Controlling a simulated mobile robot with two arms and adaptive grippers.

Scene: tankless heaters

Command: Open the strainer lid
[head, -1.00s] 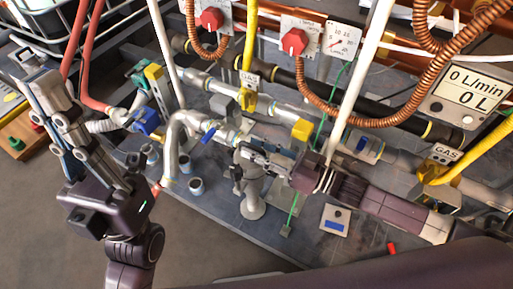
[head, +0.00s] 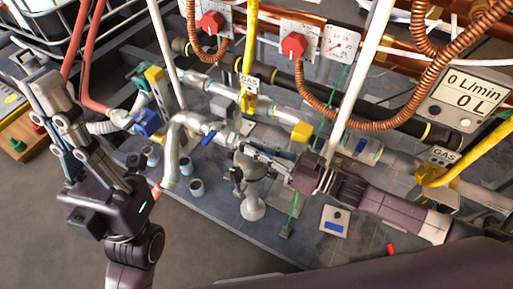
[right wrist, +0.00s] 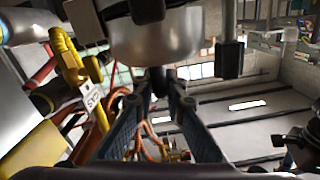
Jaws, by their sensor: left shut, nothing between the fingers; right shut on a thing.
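The strainer (head: 254,205) is a grey metal body standing on a round foot in the middle of the head view. Its rounded top (head: 258,168) sits just under my right gripper (head: 245,152). In the right wrist view a shiny rounded metal part (right wrist: 150,40) is close above my right fingers (right wrist: 160,95). Their tips are shut on a small dark part (right wrist: 158,80), which looks like a lid handle. I cannot tell if the lid is raised. My left gripper (head: 45,85) is shut and empty at the left, far from the strainer.
Grey pipes with a blue-handled valve (head: 213,134) run left of the strainer. A yellow gas pipe (head: 250,50) and a white pipe (head: 358,85) stand close behind. Small grey cups (head: 197,188) and a small box (head: 334,220) are nearby. The floor at lower left is clear.

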